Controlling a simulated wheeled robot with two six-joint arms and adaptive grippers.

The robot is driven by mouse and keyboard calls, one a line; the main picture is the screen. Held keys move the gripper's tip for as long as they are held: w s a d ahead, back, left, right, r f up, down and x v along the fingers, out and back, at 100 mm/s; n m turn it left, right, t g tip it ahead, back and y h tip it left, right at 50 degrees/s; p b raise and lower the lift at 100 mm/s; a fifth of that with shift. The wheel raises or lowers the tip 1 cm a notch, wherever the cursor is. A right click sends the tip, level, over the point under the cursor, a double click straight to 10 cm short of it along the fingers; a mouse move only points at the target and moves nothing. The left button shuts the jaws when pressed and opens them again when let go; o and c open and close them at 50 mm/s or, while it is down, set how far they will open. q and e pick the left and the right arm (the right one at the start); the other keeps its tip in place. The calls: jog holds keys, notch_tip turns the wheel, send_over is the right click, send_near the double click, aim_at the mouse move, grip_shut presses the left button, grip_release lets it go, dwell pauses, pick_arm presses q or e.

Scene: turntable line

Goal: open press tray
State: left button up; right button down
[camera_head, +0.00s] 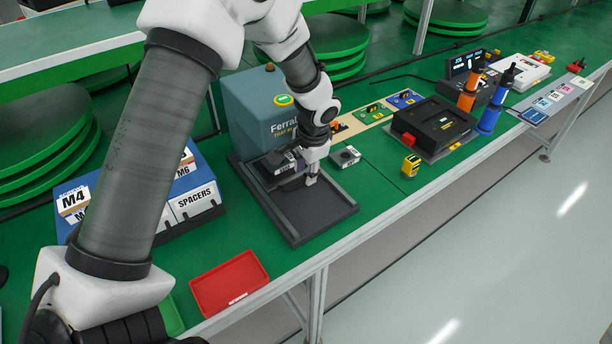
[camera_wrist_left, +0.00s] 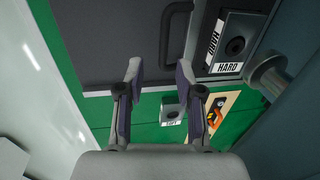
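The press (camera_head: 262,108) is a blue-grey box with lettering on its front, standing on the green bench. A dark grey tray (camera_head: 318,213) with a raised rim lies in front of it. In the left wrist view, the tray surface (camera_wrist_left: 105,45) carries a dark bar handle (camera_wrist_left: 166,38). My left gripper (camera_head: 311,180) is over the tray and points down. In the wrist view its two fingers (camera_wrist_left: 159,72) are apart with nothing between them, and the handle lies just beyond the tips. Contact cannot be told. My right gripper is not in view.
A block labelled HARD (camera_wrist_left: 232,45) is by the press; a SOFT block (camera_wrist_left: 172,114) sits beside the tray. A red bin (camera_head: 229,283) and blue parts bins (camera_head: 195,207) are left. A black case (camera_head: 432,125) and a yellow block (camera_head: 410,165) are right.

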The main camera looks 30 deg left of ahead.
aim_at(304, 181)
pick_arm(q)
jog(key=f, duration=0.2)
jog(key=w+f, duration=0.1)
jog(key=shift+a+f, duration=0.2)
jog(key=shift+a, duration=0.05)
jog(key=shift+a+f, duration=0.2)
jog(key=shift+s+r, duration=0.1)
jog(key=shift+s, duration=0.1)
jog(key=shift+w, duration=0.2)
grip_shut()
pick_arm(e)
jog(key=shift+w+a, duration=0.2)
